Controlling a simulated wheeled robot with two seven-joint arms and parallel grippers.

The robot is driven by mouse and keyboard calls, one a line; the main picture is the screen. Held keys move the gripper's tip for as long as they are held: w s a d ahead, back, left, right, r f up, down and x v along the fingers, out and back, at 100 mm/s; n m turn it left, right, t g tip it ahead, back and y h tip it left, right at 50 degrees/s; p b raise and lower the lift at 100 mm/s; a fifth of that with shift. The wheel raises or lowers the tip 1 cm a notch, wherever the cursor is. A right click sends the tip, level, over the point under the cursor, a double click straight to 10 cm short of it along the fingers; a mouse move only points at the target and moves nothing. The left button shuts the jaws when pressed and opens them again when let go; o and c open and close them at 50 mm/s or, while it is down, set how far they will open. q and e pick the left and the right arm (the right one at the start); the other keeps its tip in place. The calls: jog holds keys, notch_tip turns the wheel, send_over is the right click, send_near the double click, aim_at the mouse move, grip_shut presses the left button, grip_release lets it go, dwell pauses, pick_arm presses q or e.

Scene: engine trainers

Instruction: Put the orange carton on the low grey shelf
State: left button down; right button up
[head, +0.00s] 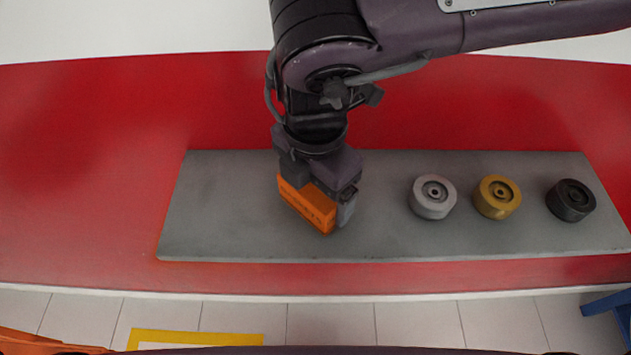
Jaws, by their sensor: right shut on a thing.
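The orange carton (306,206) is a small box with dark lettering on its side. It is at the left part of the low grey shelf (220,215), a long flat grey slab. My right gripper (325,190) comes down from above and is shut on the carton, covering part of its top and right end. The carton looks to be at or just above the grey surface; I cannot tell whether it touches. My left gripper is not in view.
A silver wheel-like part (432,198), a gold one (497,198) and a black one (571,201) stand on the shelf's right part. The shelf's left end is clear. The red surface (90,170) surrounds the shelf. A blue object (612,308) shows at lower right.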

jog(key=shift+f, duration=0.2)
jog(key=o, duration=1)
jog(key=shift+r, duration=0.1)
notch_tip(320, 180, up, 12)
jog(key=shift+r+b, duration=0.15)
jog(key=shift+b, duration=0.3)
